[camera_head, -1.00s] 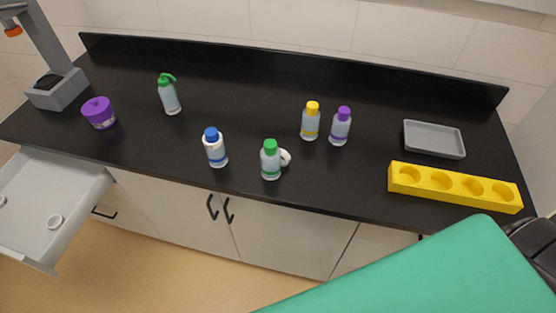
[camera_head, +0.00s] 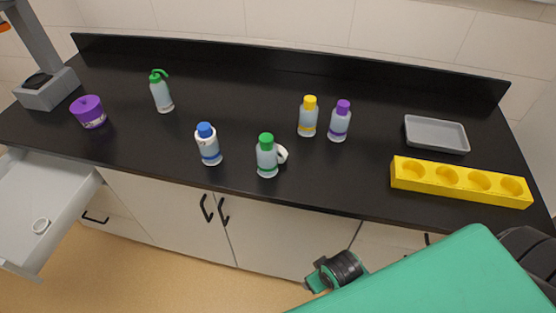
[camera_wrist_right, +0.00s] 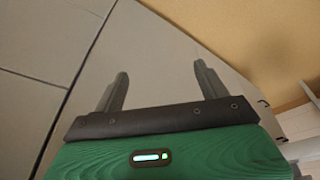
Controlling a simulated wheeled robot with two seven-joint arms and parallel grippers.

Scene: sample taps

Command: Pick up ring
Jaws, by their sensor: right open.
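In the head view my right arm is low in front of the cabinets, well apart from both white pieces. My left gripper is not in view.
On the black counter stand a purple container (camera_head: 88,112), a green-topped squeeze bottle (camera_head: 161,92), blue- (camera_head: 209,146), yellow- (camera_head: 308,117) and purple-capped (camera_head: 339,122) bottles, a grey tray (camera_head: 436,134) and a yellow holed rack (camera_head: 455,182).

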